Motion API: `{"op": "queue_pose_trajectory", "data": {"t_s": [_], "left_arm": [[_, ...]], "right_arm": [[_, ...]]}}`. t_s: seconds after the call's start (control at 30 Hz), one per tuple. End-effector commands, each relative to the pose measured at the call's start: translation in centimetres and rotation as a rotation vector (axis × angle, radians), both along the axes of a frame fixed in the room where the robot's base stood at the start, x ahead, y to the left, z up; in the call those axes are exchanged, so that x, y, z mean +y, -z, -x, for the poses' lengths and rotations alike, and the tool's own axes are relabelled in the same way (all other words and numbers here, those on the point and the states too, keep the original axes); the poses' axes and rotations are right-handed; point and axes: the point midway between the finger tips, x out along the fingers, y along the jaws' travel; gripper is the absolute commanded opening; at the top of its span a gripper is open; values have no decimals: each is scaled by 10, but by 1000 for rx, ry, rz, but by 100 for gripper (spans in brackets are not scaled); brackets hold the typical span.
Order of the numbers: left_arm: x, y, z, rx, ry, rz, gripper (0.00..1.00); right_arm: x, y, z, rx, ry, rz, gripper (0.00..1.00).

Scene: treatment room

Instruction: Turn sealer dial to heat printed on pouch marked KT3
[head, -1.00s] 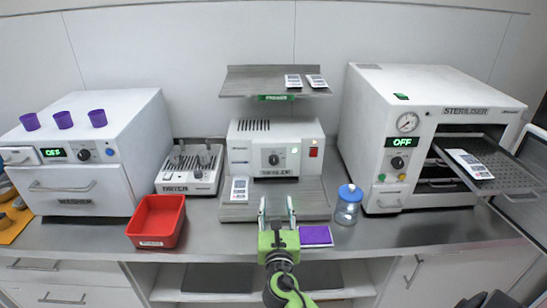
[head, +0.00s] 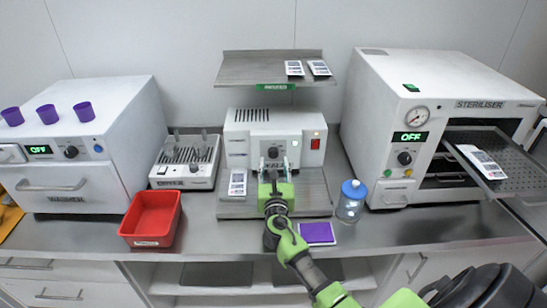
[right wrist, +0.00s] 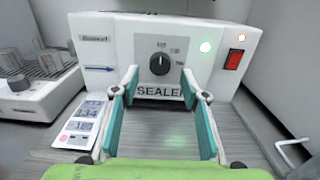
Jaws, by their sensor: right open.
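The white sealer (head: 240,146) stands at the middle of the counter. Its black dial (head: 273,152) is on the front face and shows clearly in the right wrist view (right wrist: 160,62), its white mark pointing up. My right gripper (head: 275,168) is open and empty just in front of the dial; in the wrist view its teal fingers (right wrist: 158,84) straddle the space below the dial, apart from it. A printed pouch (head: 238,182) lies on the left of the sealer's base, also in the wrist view (right wrist: 80,126); I cannot make out a KT3 mark. My left gripper is not in view.
Two pouches (head: 294,68) (head: 319,68) lie on the shelf above the sealer. Another pouch (head: 482,161) is on the steriliser's (head: 388,95) pulled-out tray. A red bin (head: 152,217), blue-lidded jar (head: 350,203) and purple pad (head: 317,233) stand around the sealer.

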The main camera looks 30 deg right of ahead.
Motion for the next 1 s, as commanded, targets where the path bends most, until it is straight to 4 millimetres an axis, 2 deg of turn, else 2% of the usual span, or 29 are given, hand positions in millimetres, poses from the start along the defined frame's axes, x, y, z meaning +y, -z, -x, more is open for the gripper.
{"op": "queue_pose_trajectory", "data": {"t_s": [0.1, 0.23, 0.67, 0.8, 1.0], "left_arm": [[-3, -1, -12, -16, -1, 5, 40], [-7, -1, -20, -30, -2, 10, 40], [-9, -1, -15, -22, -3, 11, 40], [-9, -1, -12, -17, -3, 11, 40], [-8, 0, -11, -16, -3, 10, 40]], "right_arm": [[-10, 0, -16, 0, 1, 0, 41], [-16, 0, -26, 0, 0, 0, 41], [-20, 0, -32, -1, 0, -1, 41], [-20, 0, -32, -1, 0, -1, 4], [-20, 0, -32, -1, 0, -3, 2]]}}
